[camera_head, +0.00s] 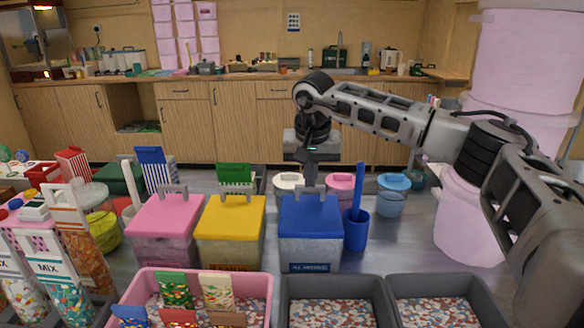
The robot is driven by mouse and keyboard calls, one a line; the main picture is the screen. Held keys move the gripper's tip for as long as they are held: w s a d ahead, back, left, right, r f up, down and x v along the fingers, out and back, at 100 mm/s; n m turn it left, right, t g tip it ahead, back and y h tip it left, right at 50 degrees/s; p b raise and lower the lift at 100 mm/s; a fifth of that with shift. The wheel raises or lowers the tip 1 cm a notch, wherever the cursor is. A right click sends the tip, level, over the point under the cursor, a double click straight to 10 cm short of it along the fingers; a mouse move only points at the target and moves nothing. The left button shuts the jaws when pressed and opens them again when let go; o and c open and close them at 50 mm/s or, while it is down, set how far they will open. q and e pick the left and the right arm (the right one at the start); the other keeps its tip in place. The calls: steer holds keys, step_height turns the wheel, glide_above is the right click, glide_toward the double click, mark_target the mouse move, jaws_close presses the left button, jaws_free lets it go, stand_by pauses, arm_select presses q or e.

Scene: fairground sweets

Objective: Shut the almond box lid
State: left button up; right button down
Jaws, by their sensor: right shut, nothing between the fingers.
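The almond box (310,252) stands in the middle of the table, with an almond label on its front. Its blue lid (310,222) lies flat over the top and looks shut, like the lids beside it. My right gripper (312,188) points down at the back part of the blue lid, by its handle. Its fingers are shut with nothing between them. I cannot tell whether the fingertips touch the lid. The lid's back edge is partly hidden by the gripper. My left gripper is not in view.
A yellow-lidded box (231,218) and a pink-lidded box (166,214) stand left of the almond box. A blue cup with a scoop (356,232) stands close on its right. Grey trays (338,279) and a pink tray (265,284) lie in front. Small lidded tubs stand behind.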

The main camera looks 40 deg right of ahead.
mark_target(309, 203)
steer(key=shift+f, duration=0.3)
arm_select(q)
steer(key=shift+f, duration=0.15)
arm_select(e)
steer(key=shift+s+f, duration=0.1)
steer(key=shift+f, duration=0.05)
